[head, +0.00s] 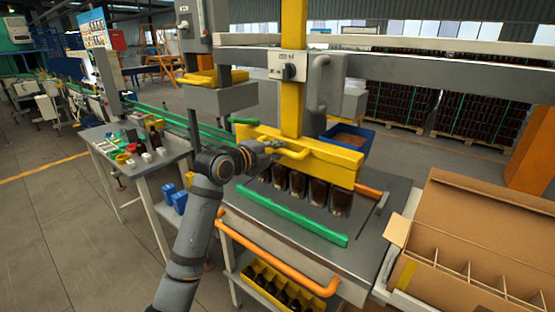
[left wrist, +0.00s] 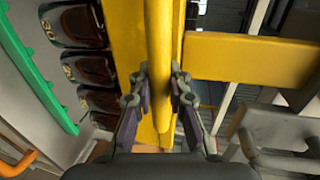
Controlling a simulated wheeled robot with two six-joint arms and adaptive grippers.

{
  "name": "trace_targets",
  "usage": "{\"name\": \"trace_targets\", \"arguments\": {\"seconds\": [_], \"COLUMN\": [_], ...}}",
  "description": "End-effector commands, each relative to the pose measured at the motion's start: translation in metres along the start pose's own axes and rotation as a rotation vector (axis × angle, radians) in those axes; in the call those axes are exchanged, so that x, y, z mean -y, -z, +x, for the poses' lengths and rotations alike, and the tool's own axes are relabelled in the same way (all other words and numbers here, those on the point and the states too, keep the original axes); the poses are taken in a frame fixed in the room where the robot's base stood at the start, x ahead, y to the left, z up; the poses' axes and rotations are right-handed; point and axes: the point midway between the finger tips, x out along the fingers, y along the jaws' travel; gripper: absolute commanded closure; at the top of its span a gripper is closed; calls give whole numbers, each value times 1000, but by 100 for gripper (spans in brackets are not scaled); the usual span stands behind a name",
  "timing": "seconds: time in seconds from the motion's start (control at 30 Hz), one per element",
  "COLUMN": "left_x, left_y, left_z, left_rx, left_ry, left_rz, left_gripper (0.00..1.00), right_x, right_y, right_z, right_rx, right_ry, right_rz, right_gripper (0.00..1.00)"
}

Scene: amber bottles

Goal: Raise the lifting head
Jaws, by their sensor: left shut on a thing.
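The yellow lifting head (head: 325,163) hangs on a yellow column (head: 293,30) over a row of dark amber bottles (head: 317,193). The bottles stand upright on the grey table (head: 240,210), their tops hidden by the head. My left gripper (head: 274,148) is at the head's front left, shut on its yellow handle bar (head: 297,154). In the left wrist view, the fingers (left wrist: 159,90) press on both sides of the handle (left wrist: 158,35), with bottles (left wrist: 87,68) to the left. My right gripper is not in view.
A green rail (head: 300,216) lies in front of the bottles. An open cardboard box (head: 450,245) with dividers stands at the right. An orange bar (head: 270,262) runs along the table's front. A blue crate (head: 350,134) is behind the head. A side table (head: 145,165) holds small coloured parts.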

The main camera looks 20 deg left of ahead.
Motion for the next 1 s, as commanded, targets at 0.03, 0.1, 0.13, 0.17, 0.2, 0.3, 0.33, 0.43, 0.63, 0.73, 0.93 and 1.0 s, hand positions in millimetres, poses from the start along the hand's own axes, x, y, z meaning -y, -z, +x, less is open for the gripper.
{"name": "trace_targets", "arguments": {"seconds": [0.03, 0.1, 0.13, 0.17, 0.2, 0.3, 0.33, 0.43, 0.63, 0.73, 0.93, 1.0], "left_x": [27, 42, 48, 54, 60, 74, 77, 84, 88, 89, 90, 90], "left_y": [0, 0, 0, 0, 0, 0, 0, 0, 0, 0, 1, 1], "left_z": [-6, -9, -10, -12, -13, -16, -16, -18, -19, -19, -19, -19], "left_rx": [1, 1, 1, 1, 1, 1, 1, 1, 2, 2, 2, 2], "left_ry": [12, 12, 12, 12, 12, 12, 11, 10, 12, 14, 17, 16], "left_rz": [4, 4, 4, 4, 4, 4, 4, 3, 3, 4, 5, 5], "left_gripper": [100, 100, 100, 100, 100, 100, 100, 100, 100, 100, 79, 69], "right_x": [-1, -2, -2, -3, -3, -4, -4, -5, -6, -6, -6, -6], "right_y": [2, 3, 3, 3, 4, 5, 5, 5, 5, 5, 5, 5], "right_z": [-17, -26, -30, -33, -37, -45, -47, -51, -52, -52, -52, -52], "right_rx": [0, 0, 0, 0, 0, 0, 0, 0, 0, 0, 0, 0], "right_ry": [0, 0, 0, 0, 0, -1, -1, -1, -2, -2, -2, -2], "right_rz": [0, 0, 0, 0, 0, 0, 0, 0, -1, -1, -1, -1], "right_gripper": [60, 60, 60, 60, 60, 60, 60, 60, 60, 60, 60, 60]}}
